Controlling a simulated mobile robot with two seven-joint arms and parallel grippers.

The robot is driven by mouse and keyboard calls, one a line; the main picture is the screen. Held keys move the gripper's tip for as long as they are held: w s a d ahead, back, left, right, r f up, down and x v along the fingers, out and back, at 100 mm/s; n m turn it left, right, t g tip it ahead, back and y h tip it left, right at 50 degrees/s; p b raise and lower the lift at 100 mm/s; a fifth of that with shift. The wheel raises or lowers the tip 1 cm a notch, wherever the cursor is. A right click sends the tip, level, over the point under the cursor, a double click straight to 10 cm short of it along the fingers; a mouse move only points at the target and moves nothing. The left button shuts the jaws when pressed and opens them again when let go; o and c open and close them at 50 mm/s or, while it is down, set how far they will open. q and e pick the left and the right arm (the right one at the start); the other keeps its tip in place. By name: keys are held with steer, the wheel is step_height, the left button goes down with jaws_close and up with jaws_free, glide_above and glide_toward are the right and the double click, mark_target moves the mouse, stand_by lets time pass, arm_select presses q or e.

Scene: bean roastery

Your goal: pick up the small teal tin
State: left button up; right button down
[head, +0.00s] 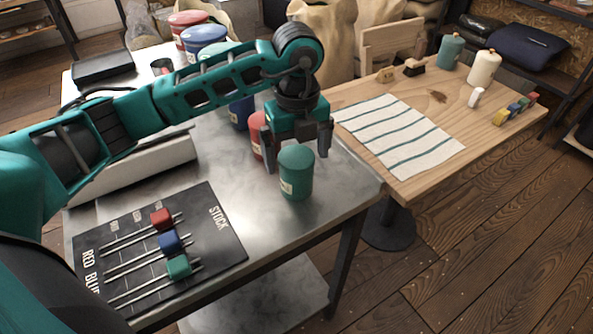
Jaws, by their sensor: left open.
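The small teal tin (296,177) stands upright near the right front edge of the metal table (330,200), with a pale label on its left side. My left gripper (297,154) is open and points down at it. One finger is at the tin's upper left and the other at its upper right. The tin's top shows between and just below the fingers; whether they touch it I cannot tell. A small red tin (256,142) stands behind, partly hidden by the gripper. A small blue tin (239,113) is further back. My right gripper is not in view.
A black stock board (225,245) with red, blue and green sliders lies at front left. Large red (188,20) and blue (205,36) tins stand at the back. A wooden table (440,100) with a striped cloth (400,135) adjoins on the right.

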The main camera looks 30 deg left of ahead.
arm_select(q)
steer(key=f, duration=0.6)
steer(key=shift+w+a+f, duration=0.15)
steer(key=shift+a+f, duration=0.05)
steer(key=shift+f, duration=0.15)
steer(key=c, duration=1.1)
steer(key=shift+r, duration=0.1)
steer(key=shift+r, duration=0.15)
